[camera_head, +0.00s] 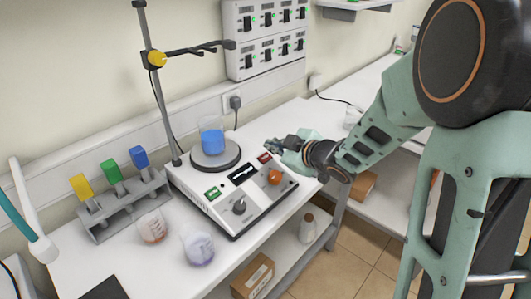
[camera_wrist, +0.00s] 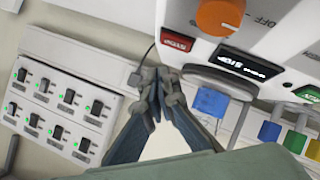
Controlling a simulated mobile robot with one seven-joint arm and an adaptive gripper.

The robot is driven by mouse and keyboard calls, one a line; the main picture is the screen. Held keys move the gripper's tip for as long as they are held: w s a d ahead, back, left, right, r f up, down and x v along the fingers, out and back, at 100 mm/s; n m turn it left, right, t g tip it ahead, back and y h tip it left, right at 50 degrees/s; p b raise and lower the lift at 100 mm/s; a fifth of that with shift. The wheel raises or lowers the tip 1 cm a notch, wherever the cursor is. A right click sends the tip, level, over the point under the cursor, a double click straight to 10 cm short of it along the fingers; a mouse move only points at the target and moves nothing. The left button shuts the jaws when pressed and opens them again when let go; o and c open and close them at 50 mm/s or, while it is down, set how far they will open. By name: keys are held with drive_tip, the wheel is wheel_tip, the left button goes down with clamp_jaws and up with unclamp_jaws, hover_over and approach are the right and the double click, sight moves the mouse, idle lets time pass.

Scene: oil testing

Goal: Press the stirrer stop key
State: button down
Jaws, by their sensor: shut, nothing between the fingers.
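The white stirrer (camera_head: 222,211) stands on the bench with a beaker of blue liquid (camera_head: 212,141) on its round plate. Its red key (camera_head: 264,158) is at the back right of the panel, beside the display (camera_head: 243,174) and the orange knob (camera_head: 274,176). The red key also shows in the wrist view (camera_wrist: 177,43). A green key (camera_head: 213,193) is at the panel's left. My gripper (camera_head: 272,147) is shut and empty, close to the red key. In the wrist view its fingertips (camera_wrist: 158,75) appear just short of that key; contact cannot be told.
A rack (camera_head: 130,210) with yellow, green and blue items stands left. Two beakers (camera_head: 152,227) (camera_head: 198,246) stand in front of the stirrer's left side. A stand (camera_head: 160,90) with a clamp rises behind. A switch panel (camera_head: 266,38) is on the wall.

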drive_tip(key=r, duration=0.1)
drive_tip(key=p, duration=0.1)
drive_tip(key=r, duration=0.1)
drive_tip(key=shift+s+d+r+p, duration=0.3)
drive_tip(key=shift+d+p, duration=0.05)
drive_tip(key=shift+d, duration=0.05)
